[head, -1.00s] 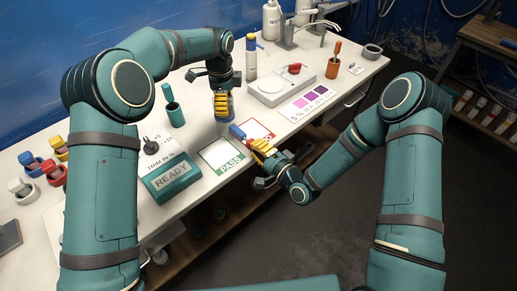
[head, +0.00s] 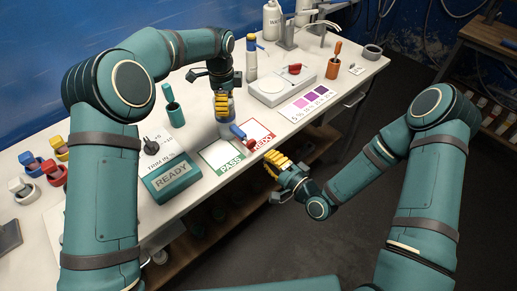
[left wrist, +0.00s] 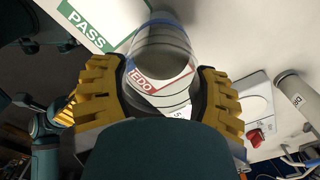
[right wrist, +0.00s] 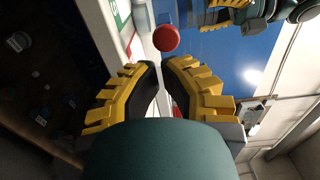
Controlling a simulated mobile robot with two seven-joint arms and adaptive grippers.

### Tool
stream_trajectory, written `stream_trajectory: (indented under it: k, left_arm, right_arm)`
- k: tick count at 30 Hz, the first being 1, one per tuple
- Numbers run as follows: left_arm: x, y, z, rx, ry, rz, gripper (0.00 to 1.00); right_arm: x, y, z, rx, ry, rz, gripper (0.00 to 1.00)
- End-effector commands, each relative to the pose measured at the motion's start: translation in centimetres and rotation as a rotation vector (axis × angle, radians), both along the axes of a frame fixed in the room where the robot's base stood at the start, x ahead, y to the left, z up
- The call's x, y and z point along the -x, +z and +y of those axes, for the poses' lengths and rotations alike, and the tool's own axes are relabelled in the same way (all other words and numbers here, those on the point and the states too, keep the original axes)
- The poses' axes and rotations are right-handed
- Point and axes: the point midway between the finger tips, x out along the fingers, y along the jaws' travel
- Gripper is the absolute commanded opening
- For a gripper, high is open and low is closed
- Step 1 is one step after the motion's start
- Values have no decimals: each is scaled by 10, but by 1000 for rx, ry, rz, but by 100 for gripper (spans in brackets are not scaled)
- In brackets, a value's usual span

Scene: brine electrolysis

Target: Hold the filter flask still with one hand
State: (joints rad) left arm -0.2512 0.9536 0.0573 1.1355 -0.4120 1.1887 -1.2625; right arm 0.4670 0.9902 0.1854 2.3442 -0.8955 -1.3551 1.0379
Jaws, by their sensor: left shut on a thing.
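The filter flask (left wrist: 160,55) is a clear glass vessel, seen between the fingers in the left wrist view. In the head view the flask (head: 226,130) stands on the bench under my left gripper (head: 221,104), near the PASS and REDO cards. My left gripper (left wrist: 160,85) is shut around its glass. A blue handle with a red end (head: 241,135) juts out beside the flask. The red end shows as a ball (right wrist: 166,38) in the right wrist view. My right gripper (head: 270,165) is empty off the bench's front edge, its fingertips (right wrist: 162,68) slightly apart, clear of the red ball.
A PASS card (head: 222,156) and a REDO card (head: 259,136) lie by the flask. A READY box (head: 170,175) stands left of them. A scale (head: 280,88) and a purple colour chart (head: 308,101) are at the right. Open floor lies in front of the bench.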

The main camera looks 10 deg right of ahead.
Motion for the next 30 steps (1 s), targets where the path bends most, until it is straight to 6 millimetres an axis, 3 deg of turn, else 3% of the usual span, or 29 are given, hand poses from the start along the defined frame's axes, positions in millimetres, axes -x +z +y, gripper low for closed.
stream_trajectory:
  k: [6, 12, 30]
  left_arm:
    - [0, 0, 0, -1, 1, 0, 23]
    - [0, 0, 1, -1, 1, 0, 23]
    - [-1, -1, 2, -3, 1, 0, 23]
  right_arm:
    - [33, 0, -25, 0, -3, 3, 0]
    - [48, 0, -35, 1, -1, 0, 0]
    - [50, 0, -36, 1, 0, 1, 0]
